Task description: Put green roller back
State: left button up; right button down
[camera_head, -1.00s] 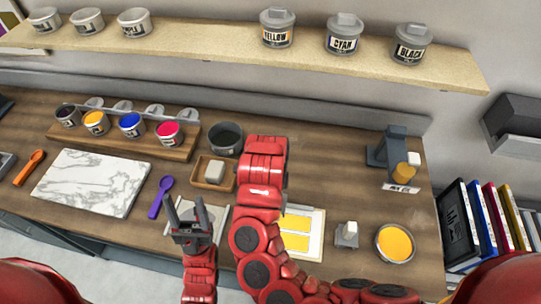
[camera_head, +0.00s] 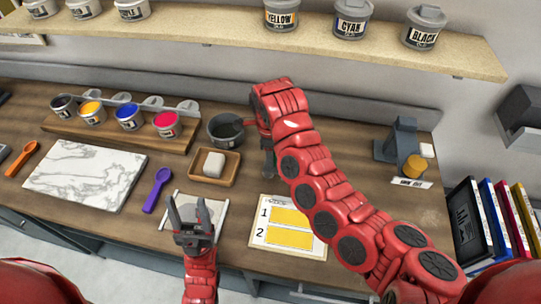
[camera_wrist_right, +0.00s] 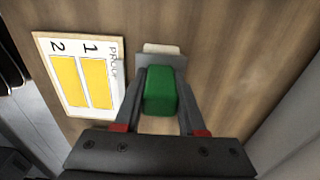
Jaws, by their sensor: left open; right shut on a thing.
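The green roller (camera_wrist_right: 160,91) shows as a green block between the two fingers of my right gripper (camera_wrist_right: 161,92), which is shut on it. A grey piece with a pale strip (camera_wrist_right: 162,50) shows just past it; I cannot tell whether it belongs to the roller. In the head view my right gripper (camera_head: 268,163) points down behind the proof card, and the roller is hidden. My left gripper (camera_head: 196,215) is open and empty over a pale sheet (camera_head: 218,228). A dark stand (camera_head: 394,143) with a yellow roller (camera_head: 415,167) stands at the back right.
The proof card (camera_head: 290,248) has two yellow strips. A wooden tray (camera_head: 233,177) with a white block, a dark pot (camera_head: 225,131), a purple spoon (camera_head: 156,190), an ink rack (camera_head: 120,139) and a marble slab (camera_head: 85,175) lie left of my right arm.

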jog(key=shift+w+a+r, duration=0.1)
jog(key=shift+w+r, duration=0.05)
jog(key=shift+w, duration=0.35)
jog(key=shift+w+a+r, duration=0.1)
jog(key=shift+w, duration=0.4)
jog(key=shift+w+d+f+b, duration=0.1)
jog(key=shift+w+f+b, duration=0.15)
jog(key=shift+f+b, duration=0.1)
jog(key=shift+w, duration=0.2)
jog(key=f, duration=0.1)
jog(key=w+f+p, duration=0.1)
jog(key=shift+w+f, duration=0.25)
jog(key=shift+f, duration=0.3)
